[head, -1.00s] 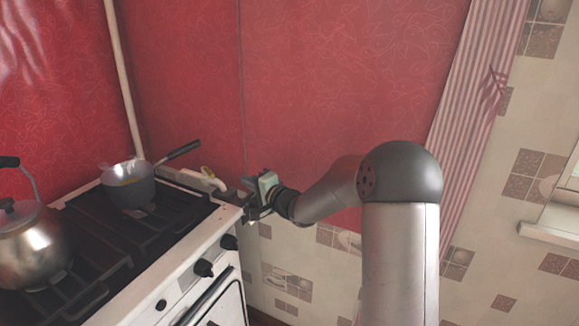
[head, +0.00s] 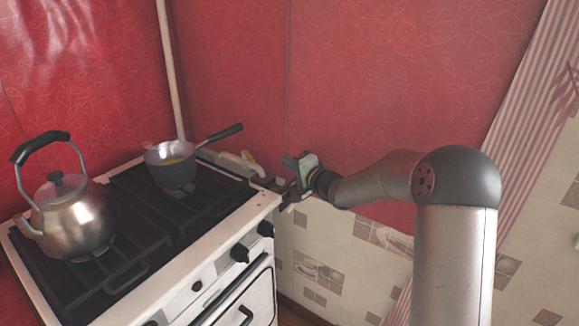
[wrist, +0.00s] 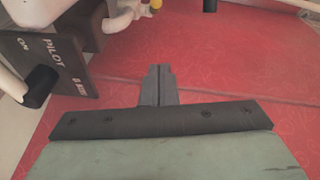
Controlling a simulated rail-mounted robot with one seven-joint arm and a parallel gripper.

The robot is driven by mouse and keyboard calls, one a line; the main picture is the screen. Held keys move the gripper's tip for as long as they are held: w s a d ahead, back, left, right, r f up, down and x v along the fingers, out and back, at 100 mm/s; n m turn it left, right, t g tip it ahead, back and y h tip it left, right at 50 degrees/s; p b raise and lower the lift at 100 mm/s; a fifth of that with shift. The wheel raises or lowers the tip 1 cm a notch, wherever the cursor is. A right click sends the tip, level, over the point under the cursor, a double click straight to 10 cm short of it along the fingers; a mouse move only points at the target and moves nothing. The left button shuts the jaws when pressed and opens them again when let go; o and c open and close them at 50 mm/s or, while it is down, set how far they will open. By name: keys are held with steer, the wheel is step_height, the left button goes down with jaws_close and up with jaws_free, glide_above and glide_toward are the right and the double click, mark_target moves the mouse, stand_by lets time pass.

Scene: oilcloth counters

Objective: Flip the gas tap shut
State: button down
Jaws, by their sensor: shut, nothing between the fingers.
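A yellow piece (head: 249,158), which looks like the tap's handle, sits by a pale pipe behind the stove's right back corner. In the wrist view, the white curved pipe (wrist: 122,18) and a yellow bit (wrist: 156,4) show at the top edge, the yellow cut off by the frame. I cannot tell the handle's angle. My gripper (head: 286,204) is beside the stove's right back corner, in front of and to the right of the yellow piece, apart from it. In the wrist view, its fingers (wrist: 158,72) are shut together and empty.
The white stove (head: 262,207) carries a steel kettle (head: 72,220) and a saucepan (head: 172,176), whose handle points right. A dark block marked "PILOT" and "ON" (wrist: 50,62) with a black knob (wrist: 41,87) is left of my fingers. Red wall (wrist: 230,70) lies beyond.

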mark_target(249, 156)
steer(key=w+a, duration=0.1)
steer(key=a, duration=0.1)
steer(key=w+a, duration=0.1)
steer(key=a, duration=0.2)
steer(key=w+a+f, duration=0.1)
steer(key=a, duration=0.1)
steer(key=shift+w+a+b, duration=0.1)
steer(key=shift+a+b, duration=0.1)
steer(key=shift+b, duration=0.2)
